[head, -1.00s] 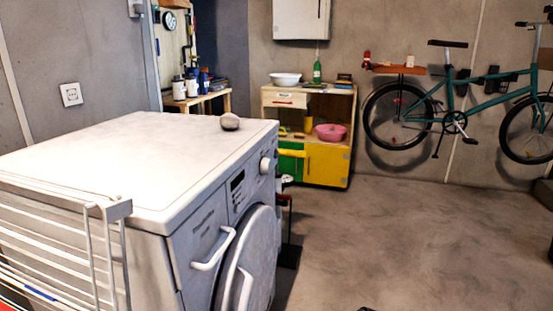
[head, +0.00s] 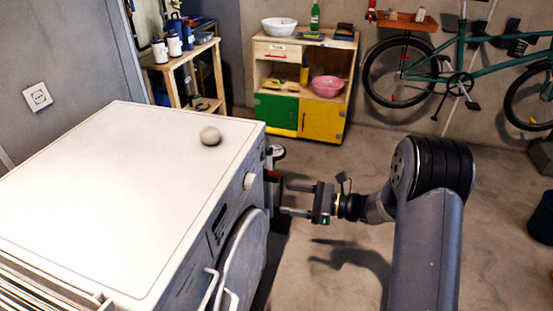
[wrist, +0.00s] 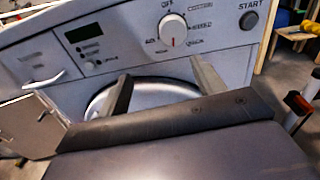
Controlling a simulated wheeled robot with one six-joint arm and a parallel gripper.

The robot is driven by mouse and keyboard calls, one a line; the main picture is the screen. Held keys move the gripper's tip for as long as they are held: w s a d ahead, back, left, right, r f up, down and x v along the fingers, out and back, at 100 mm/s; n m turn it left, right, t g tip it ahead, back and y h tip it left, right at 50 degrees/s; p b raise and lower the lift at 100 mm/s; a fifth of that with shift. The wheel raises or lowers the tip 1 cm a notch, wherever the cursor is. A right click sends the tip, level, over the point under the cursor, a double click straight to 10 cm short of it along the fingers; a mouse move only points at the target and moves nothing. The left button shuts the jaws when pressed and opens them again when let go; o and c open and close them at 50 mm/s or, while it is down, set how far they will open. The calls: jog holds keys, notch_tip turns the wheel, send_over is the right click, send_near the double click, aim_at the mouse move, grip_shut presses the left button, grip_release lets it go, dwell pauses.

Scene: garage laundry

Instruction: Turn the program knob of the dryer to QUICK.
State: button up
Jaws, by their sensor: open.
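The white dryer (head: 120,190) stands at left in the head view. Its round white program knob (head: 250,181) is on the front panel near the far corner. In the wrist view, the knob (wrist: 173,30) has a small red mark on its face, toward the bottom. Labels ring it; one at the top seems to read OFF, and I cannot read QUICK with certainty. My gripper (head: 283,200) is open and empty, in front of the panel, apart from the knob. In the wrist view, the fingers of my gripper (wrist: 160,66) are below the knob, one to each side.
The panel also has a START button (wrist: 250,20) and a dark display (wrist: 88,31). The round dryer door (head: 242,262) is below. A grey ball (head: 210,136) lies on top. A wooden cabinet (head: 345,70) and a bicycle (head: 460,75) are behind. Some floor is clear.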

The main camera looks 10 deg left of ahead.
aim_at(255, 183)
jog(key=shift+m+t+y, duration=0.3)
jog(key=shift+m, duration=0.2)
jog(key=w+a, duration=0.1)
jog(key=a, duration=0.2)
jog(key=w+a, duration=0.1)
jog(key=a, duration=0.2)
jog(key=w+a, duration=0.1)
jog(key=a, duration=0.3)
jog(key=shift+a+r, duration=0.1)
jog(key=shift+r, duration=0.25)
jog(key=shift+c, duration=0.3)
jog(key=c, duration=0.9)
